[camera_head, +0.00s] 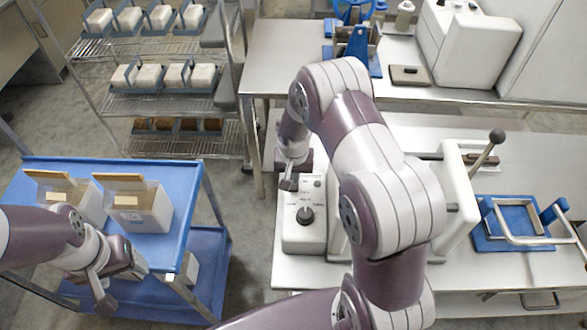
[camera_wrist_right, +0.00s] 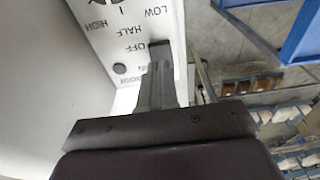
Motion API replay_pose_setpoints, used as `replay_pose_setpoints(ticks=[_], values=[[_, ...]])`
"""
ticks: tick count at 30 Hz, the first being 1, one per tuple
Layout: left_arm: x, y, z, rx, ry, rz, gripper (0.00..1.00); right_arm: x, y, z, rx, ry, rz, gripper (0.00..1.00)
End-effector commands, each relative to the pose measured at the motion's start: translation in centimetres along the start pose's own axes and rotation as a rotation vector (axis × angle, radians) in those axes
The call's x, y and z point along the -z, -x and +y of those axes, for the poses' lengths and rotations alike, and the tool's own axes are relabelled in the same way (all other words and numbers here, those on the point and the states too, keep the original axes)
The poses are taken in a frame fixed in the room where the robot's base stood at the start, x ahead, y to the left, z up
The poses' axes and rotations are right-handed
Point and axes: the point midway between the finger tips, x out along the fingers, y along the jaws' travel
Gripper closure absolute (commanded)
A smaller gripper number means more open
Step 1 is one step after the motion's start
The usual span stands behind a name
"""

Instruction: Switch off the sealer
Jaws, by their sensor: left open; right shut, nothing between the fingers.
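The sealer's control box (camera_head: 300,238) is a pale box on the steel table, with a black rotary knob (camera_head: 305,215) and a small dark round spot on its top face. The knob's pointer setting is too small to tell. My right gripper (camera_head: 289,182) is shut and empty at the panel's far end, beyond the knob. Its fingers (camera_wrist_right: 158,82) cover part of the panel near OFF; contact is unclear. My left gripper (camera_head: 105,288) is open and empty by the blue cart.
My right arm hides much of the machine behind the box. A lever with a dark ball (camera_head: 497,136) rises at right, near a blue frame (camera_head: 512,222). White tubs (camera_head: 146,212) stand on the blue cart (camera_head: 175,172). A wire rack (camera_head: 150,98) stands behind.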

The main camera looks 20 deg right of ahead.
Motion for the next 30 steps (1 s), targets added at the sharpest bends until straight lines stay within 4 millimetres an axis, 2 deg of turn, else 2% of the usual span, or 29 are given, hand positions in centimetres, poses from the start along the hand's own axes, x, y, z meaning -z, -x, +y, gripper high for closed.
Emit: replay_pose_setpoints(ticks=[1,2,4,6,10,15,21,30], values=[[0.2,1.7,0.0,0.000,0.000,0.000,0.31,0.5,2.0,0.0,0.000,0.000,0.001,1.00],[0.3,2.3,0.0,0.000,0.000,0.000,0.31,0.7,2.8,0.0,0.001,0.000,0.001,1.00],[0.1,0.7,0.0,0.000,0.000,0.002,0.31,0.2,3.2,-0.1,0.002,0.002,0.005,1.00],[0.0,0.0,0.0,0.000,0.000,-0.001,0.31,-0.5,4.7,0.0,0.003,0.001,0.005,1.00],[-0.1,-0.9,0.0,0.000,0.000,0.000,0.31,-1.6,7.5,0.0,0.002,0.002,0.005,1.00],[-0.2,-1.5,0.0,0.000,0.000,0.000,0.31,-2.7,10.1,0.0,0.001,0.002,0.003,1.00],[-0.2,-1.6,0.0,0.000,0.000,0.000,0.31,-3.2,11.3,0.0,0.000,0.002,0.000,1.00],[-0.2,-1.6,0.0,0.000,0.000,0.000,0.31,-3.2,11.3,0.0,0.000,0.001,0.000,1.00]])
